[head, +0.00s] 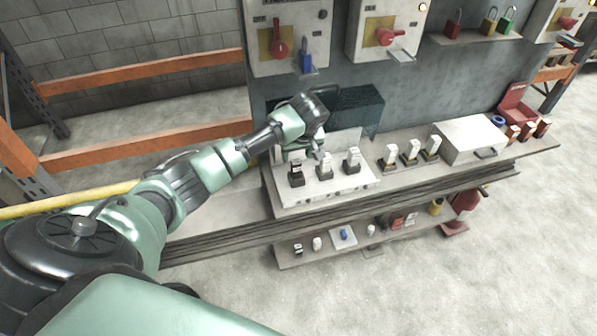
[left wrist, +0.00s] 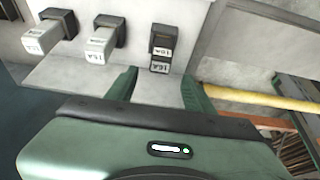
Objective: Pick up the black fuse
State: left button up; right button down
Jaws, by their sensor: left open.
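The black fuse (head: 296,172) stands at the left end of a row of three on a white block (head: 330,192) on the bench; the other two are white. In the left wrist view the black fuse (left wrist: 162,46) carries pale 16A labels, and the two white fuses (left wrist: 98,46) are to its left. My left gripper (head: 303,152) is open just behind and above the black fuse. In the left wrist view the two green fingers of my left gripper (left wrist: 159,88) are spread apart, with the black fuse beyond their gap. My right gripper is not in view.
More white fuses (head: 411,151) stand to the right, beside a white box (head: 470,139). A dark mesh container (head: 358,110) is behind. Switch panels (head: 287,38) hang on the wall above. A lower shelf (head: 375,240) holds small parts.

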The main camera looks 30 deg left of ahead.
aim_at(296, 162)
pick_arm(q)
jog(key=x, duration=0.2)
jog(key=p+x, duration=0.1)
jog(key=x, duration=0.4)
jog(key=shift+s+d+f+p, duration=0.2)
jog(key=shift+d+p, duration=0.1)
grip_shut()
